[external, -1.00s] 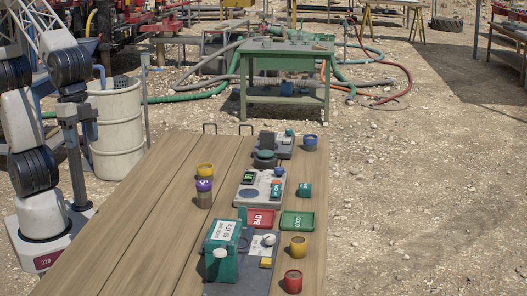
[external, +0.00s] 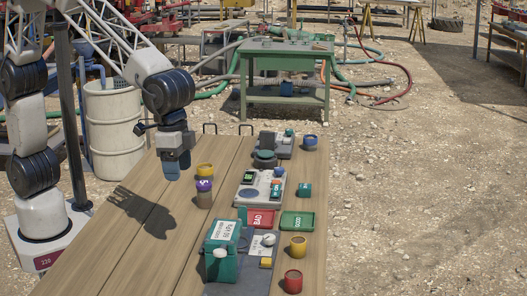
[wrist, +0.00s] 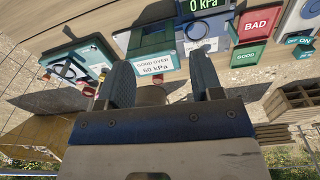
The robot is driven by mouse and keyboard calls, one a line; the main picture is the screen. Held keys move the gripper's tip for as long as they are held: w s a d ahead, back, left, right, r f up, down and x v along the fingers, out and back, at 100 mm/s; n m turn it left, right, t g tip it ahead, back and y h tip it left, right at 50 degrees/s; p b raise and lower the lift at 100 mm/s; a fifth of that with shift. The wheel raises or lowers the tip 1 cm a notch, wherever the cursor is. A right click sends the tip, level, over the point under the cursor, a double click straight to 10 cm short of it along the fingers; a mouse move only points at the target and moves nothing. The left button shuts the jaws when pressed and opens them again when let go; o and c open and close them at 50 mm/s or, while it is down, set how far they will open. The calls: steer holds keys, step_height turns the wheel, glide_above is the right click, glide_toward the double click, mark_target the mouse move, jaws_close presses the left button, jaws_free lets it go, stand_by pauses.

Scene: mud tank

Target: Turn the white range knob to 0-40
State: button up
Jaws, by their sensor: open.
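My gripper (external: 172,170) hangs open, pointing down, above the left half of the wooden table. It is well left of and behind the devices and touches nothing. In the external view a white knob (external: 268,240) sits on a grey panel beside the teal box (external: 222,262). Another white round part (external: 221,253) is on the front of that box. Which one is the range knob, I cannot tell; their markings are too small to read.
A red BAD tray (external: 262,218) and a green GOOD tray (external: 298,221) lie behind the panel. The table's left side (external: 120,240) is clear.

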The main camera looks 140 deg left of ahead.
steer(key=w+a+f+n, duration=0.2)
steer(key=w+a+f, duration=0.4)
steer(key=a, duration=0.4)
steer(key=n, duration=0.2)
glide_above(269, 237)
steer(key=shift+g, duration=0.4)
step_height(269, 237, down, 7)
steer(key=shift+a+r, duration=0.1)
steer(key=shift+f, duration=3.95)
steer(key=c, duration=0.9)
